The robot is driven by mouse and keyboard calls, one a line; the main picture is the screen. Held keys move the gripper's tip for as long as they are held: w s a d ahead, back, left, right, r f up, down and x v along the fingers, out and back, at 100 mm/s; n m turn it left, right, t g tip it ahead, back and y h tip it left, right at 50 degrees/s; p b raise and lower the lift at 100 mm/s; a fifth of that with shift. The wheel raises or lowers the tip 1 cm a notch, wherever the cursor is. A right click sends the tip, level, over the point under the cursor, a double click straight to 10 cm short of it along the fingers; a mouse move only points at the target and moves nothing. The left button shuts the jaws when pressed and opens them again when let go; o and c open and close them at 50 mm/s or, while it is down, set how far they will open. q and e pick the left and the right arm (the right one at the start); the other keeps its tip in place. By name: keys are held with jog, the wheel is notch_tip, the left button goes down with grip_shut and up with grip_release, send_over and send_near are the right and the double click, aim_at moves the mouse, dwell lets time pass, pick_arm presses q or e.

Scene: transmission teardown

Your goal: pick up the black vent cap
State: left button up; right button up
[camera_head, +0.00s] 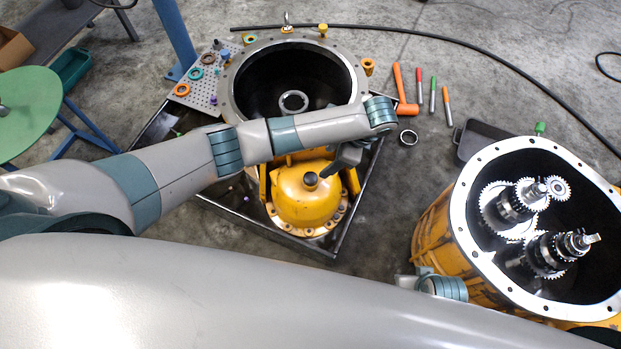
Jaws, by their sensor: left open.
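The black vent cap (311,180) sits upright on top of the yellow domed housing (300,204). My left gripper (326,171) reaches down from the wrist on the upper right of the dome. It is open, and its fingertips are close beside the cap on its right. I cannot tell whether a finger touches the cap. Of my right arm, a teal wrist joint shows at the lower right by the yellow gear housing. Its gripper is mostly hidden, with only a small grey part (404,282) showing.
The dome stands in a black tray (318,246) with an open yellow housing (240,84) behind it. A pegboard of rings (207,92) is at left. A gear housing (436,228) stands at right.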

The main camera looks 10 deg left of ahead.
pick_arm(q)
jog(key=b, duration=0.1)
send_over(311, 177)
jog(key=d, duration=0.2)
jog(key=f, duration=0.8)
jog(key=shift+s+f, duration=0.2)
jog(key=shift+f, duration=0.05)
pick_arm(e)
jog(key=v, duration=0.4)
jog(key=shift+w, duration=0.1)
jog(key=shift+f, duration=0.1)
pick_arm(q)
jog(key=shift+a+f, duration=0.1)
jog(key=shift+f, duration=0.2)
jog(key=x, duration=0.2)
jog(key=b+x, duration=0.1)
jog(key=shift+w+f, duration=0.1)
jog(key=shift+f, duration=0.7)
pick_arm(e)
jog(key=shift+a+r+t, duration=0.3)
jog(key=shift+a+r, duration=0.2)
jog(key=shift+r, duration=0.3)
pick_arm(q)
jog(key=c, duration=1.2)
pick_arm(e)
jog(key=shift+d, duration=0.2)
